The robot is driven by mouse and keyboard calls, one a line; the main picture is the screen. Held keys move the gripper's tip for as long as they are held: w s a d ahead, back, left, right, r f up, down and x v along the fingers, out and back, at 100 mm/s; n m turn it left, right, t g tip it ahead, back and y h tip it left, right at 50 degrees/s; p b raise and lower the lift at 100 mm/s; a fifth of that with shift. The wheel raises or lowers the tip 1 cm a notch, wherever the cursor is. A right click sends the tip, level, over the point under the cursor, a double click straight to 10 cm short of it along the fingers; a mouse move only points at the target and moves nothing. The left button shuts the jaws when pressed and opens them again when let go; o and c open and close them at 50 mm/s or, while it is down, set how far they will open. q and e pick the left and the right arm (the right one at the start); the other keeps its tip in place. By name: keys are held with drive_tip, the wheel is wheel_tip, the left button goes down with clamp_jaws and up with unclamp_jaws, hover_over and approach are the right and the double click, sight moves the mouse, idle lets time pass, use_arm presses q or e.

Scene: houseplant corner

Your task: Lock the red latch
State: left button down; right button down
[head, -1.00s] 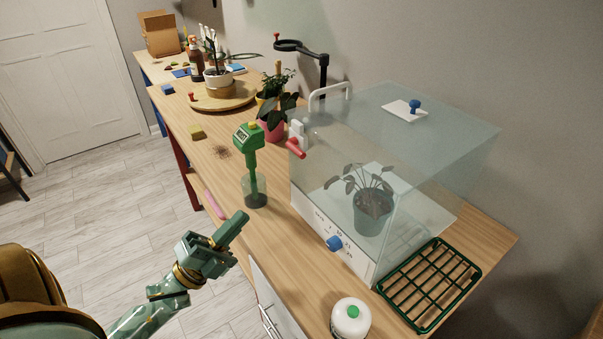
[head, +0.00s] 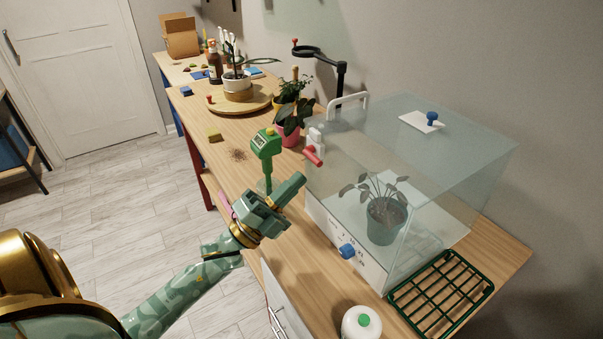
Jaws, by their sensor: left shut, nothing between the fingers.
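The red latch (head: 313,156) sits on a white mount at the upper left corner of the clear glass case (head: 440,150). Its red handle sticks out to the lower right, slightly tilted. My left gripper (head: 296,186) is shut and empty, just below the latch and in front of the case's left edge. A gap shows between the fingertips and the latch. My right gripper is not in view.
A green meter (head: 267,145) stands close behind my left gripper. A blue knob (head: 347,251) sticks out of the case's front. A potted plant (head: 385,215) is inside the case. A white bottle (head: 361,323) and a green rack (head: 440,292) stand near the front.

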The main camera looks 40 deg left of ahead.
sight(314, 157)
use_arm(q)
drive_tip(key=shift+x, duration=1.35)
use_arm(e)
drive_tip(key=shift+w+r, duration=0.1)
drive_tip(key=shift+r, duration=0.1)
use_arm(q)
drive_tip(key=shift+r+n+t+y+p, duration=0.2)
drive_tip(key=shift+n+t+y+p, duration=0.1)
drive_tip(key=shift+n+y+p, duration=0.45)
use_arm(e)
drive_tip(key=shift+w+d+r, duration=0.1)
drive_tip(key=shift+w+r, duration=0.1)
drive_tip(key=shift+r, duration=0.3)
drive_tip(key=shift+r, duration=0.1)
